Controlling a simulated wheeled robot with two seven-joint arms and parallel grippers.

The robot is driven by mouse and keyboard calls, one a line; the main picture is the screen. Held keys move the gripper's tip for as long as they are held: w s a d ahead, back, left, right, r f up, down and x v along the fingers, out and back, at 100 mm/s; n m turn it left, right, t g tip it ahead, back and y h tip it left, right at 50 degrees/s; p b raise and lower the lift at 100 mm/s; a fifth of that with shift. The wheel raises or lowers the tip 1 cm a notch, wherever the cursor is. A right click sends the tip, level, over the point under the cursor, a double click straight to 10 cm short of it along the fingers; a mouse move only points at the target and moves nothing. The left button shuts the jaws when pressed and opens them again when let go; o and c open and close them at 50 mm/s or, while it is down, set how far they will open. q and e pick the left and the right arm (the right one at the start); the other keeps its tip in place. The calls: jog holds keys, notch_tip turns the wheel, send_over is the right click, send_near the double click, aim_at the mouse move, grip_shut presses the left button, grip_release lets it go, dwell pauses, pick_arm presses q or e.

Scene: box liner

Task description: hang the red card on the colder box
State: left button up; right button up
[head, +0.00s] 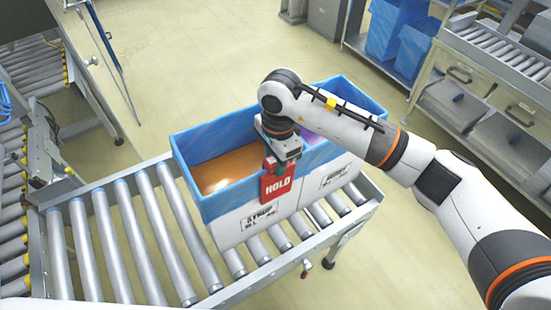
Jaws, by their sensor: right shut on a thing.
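My right gripper (277,162) is shut on the card's top. Whether the card hooks over the rim is hidden. No temperature reading is visible. My left gripper is out of view.
The roller conveyor (130,235) has bare rollers left of the boxes. Another conveyor (30,65) runs at the far left. Blue bins (395,30) and a cabinet with drawers (470,80) stand at the back right. The floor behind the boxes is clear.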

jog(key=o, duration=0.9)
jog(key=r, duration=0.4)
jog(key=r+b, duration=0.1)
jog(key=r, duration=0.3)
jog(key=r+b, duration=0.1)
jog(key=r, duration=0.3)
jog(key=shift+w+d, duration=0.2)
jog(key=shift+d, duration=0.05)
